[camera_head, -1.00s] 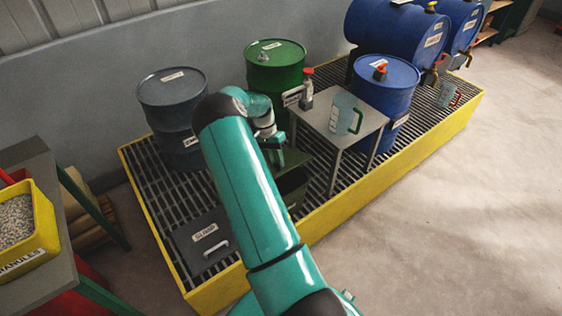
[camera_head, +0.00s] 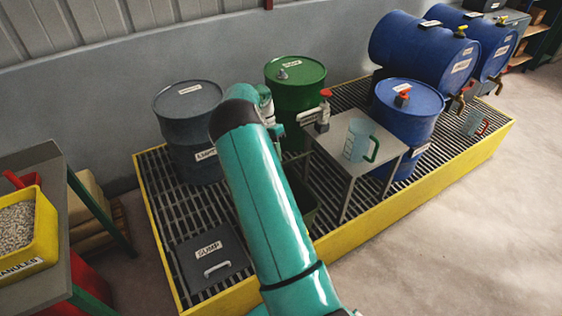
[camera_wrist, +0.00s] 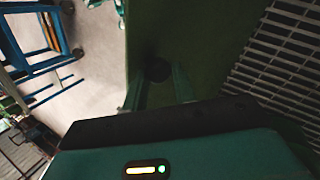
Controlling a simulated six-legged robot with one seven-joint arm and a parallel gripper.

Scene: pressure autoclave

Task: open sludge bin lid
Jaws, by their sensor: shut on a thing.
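The sludge bin (camera_head: 308,201) is dark green and stands on the grating behind my arm, which hides most of it in the head view. In the wrist view a broad green panel, which looks like its lid (camera_wrist: 205,45), fills the middle. A dark round knob (camera_wrist: 158,70) shows on it between my fingertips. My gripper (camera_wrist: 159,84) is shut on the lid at this knob, with one finger on each side. In the head view only a small teal part of my gripper (camera_head: 275,130) shows beside the arm. How far the lid is raised cannot be told.
A yellow-edged grating platform (camera_head: 420,190) carries a grey drum (camera_head: 190,135), a green drum (camera_head: 295,85), blue drums (camera_head: 408,120) and a metal stand (camera_head: 368,148) with a jug (camera_head: 358,138). A SUMP cover (camera_head: 212,258) lies front left. The floor at right is clear.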

